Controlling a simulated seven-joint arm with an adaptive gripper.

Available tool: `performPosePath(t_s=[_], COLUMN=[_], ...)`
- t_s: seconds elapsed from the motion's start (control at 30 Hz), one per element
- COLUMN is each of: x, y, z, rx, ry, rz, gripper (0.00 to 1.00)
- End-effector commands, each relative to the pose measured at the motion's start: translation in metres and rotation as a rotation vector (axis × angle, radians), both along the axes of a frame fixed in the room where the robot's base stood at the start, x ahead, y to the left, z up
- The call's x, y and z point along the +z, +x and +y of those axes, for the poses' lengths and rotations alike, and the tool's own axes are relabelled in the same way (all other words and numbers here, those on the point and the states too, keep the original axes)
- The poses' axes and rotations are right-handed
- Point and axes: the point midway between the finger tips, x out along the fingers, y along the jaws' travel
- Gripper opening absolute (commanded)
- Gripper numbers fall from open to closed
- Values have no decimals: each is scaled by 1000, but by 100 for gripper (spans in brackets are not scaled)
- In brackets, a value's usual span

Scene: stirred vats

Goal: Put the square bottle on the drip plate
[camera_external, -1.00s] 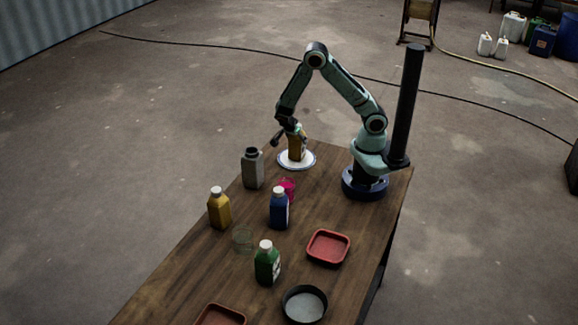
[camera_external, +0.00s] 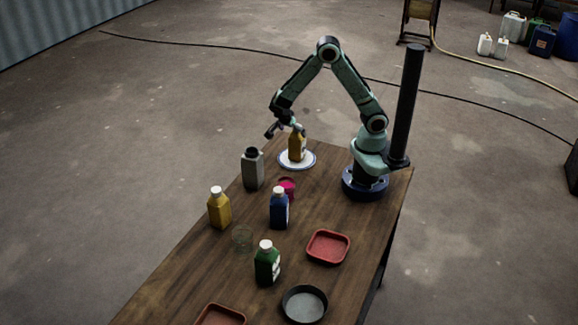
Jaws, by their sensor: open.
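An amber square bottle (camera_external: 296,149) stands upright on the round drip plate (camera_external: 311,162), which is white with a blue rim. My gripper (camera_external: 286,131) is open, with its fingers spread at the bottle's top, just above and to its left. They hide the bottle's top, and I cannot tell whether a finger still touches it.
A grey bottle (camera_external: 252,171), a yellow one (camera_external: 219,209), a blue one (camera_external: 279,210) and a green one (camera_external: 266,265) stand nearer the camera. A pink cup (camera_external: 287,187), a clear glass (camera_external: 242,239), a red tray (camera_external: 328,247) and a dark round pan (camera_external: 304,305) are also on the table.

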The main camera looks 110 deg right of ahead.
Motion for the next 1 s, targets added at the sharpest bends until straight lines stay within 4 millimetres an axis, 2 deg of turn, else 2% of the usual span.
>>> performPosePath(t_s=[0.1,0.2,0.47,0.57,0.67,0.77,0.8,0.9,1.0], x=[23,36,50,55,70,88,95,108,115], y=[12,19,24,24,22,9,1,-25,-50], z=[10,15,22,34,67,115,134,175,203], rx=[4,3,8,114,414,893,1107,1618,2038], ry=[-1,-1,6,83,267,486,557,675,723], rz=[-5,-3,0,1,7,24,37,82,144], gripper=[88,88,88,88,88,88,88,88,88])
